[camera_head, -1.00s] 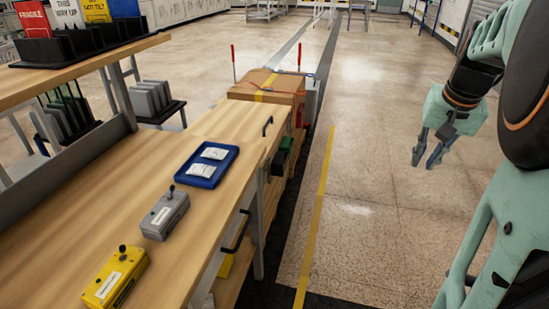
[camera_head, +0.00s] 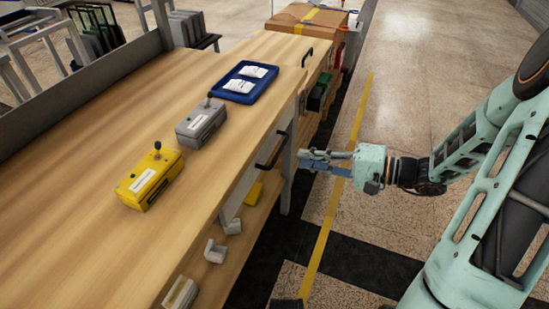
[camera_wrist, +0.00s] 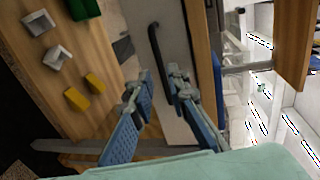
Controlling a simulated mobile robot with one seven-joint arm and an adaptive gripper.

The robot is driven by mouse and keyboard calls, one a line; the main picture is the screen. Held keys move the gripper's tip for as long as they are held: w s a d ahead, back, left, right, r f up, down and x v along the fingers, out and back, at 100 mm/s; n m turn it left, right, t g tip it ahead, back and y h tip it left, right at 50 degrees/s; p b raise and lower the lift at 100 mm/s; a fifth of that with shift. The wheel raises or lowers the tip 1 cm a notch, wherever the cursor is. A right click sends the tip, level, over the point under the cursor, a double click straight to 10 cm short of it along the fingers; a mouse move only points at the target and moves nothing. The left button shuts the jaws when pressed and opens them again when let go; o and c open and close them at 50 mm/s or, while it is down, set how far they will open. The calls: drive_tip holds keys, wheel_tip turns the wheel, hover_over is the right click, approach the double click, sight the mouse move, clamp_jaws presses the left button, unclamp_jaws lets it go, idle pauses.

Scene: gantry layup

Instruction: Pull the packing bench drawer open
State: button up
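The packing bench (camera_head: 100,95) has a pale drawer front (camera_head: 238,192) under its wooden top, with a black bar handle (camera_head: 272,153). My gripper (camera_head: 301,160) is just right of the handle in the head view, pointing at it. In the wrist view the gripper (camera_wrist: 160,85) is open and empty. The handle (camera_wrist: 156,55) shows there beyond the fingertips, roughly in line with the gap between them. The drawer front (camera_wrist: 178,62) looks flush with the bench, so the drawer appears closed. I cannot tell the exact distance from fingertips to handle.
A yellow box (camera_head: 150,180), a grey box (camera_head: 201,124) and a blue tray (camera_head: 250,83) stand on the bench top. A lower shelf holds pale brackets (camera_head: 214,251) and yellow blocks (camera_wrist: 76,99). A cardboard box (camera_head: 308,20) is at the far end.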

sight(276, 154)
drive_tip(key=b+x, duration=0.1)
drive_tip(key=x, duration=0.8)
drive_tip(key=shift+s+b, duration=0.1)
drive_tip(key=shift+b, duration=0.3)
drive_tip(key=shift+c, duration=0.6)
clamp_jaws()
